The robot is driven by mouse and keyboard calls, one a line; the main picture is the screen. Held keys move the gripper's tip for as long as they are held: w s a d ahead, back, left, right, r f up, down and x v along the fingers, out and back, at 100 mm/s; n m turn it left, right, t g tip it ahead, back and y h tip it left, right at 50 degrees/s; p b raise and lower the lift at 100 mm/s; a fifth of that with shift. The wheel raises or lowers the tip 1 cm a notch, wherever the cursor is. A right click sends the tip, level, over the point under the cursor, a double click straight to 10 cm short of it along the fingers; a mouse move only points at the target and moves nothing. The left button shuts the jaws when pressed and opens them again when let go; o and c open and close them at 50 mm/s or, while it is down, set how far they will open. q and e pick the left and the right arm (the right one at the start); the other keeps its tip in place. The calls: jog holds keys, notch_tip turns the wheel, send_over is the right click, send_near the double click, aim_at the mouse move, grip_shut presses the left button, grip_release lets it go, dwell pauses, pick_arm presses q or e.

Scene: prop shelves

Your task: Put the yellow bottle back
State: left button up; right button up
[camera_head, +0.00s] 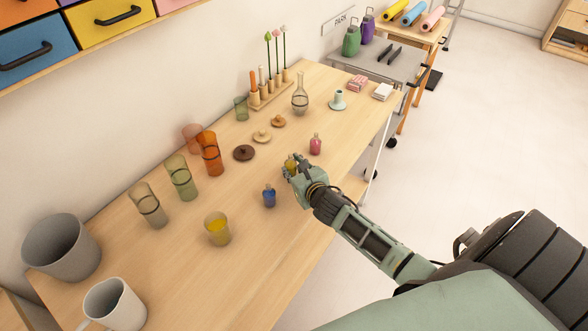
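The yellow bottle (291,162) is small and partly hidden by my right gripper (291,167). The fingers lie around it on both sides with no clear gap, so the gripper looks shut on it. The bottle is over the right part of the wooden table (255,270), between a pink bottle (315,146) and a blue bottle (269,196). The fingers hide its base, so I cannot tell if it touches the table. My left gripper is not in view.
A yellow-filled glass (218,229) stands nearer the front. Coloured glasses (181,178), a grey bucket (60,248) and a white jug (113,305) stand to the left. Round lids (243,153), a glass flask (300,94) and a wooden rack (270,95) are farther back.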

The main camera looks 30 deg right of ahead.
jog(key=o, duration=0.3)
jog(key=shift+o, duration=0.2)
jog(key=shift+r, duration=0.2)
jog(key=shift+s, duration=0.25)
jog(key=b+v, duration=0.1)
jog(key=v, duration=1)
jog(key=shift+s, duration=0.25)
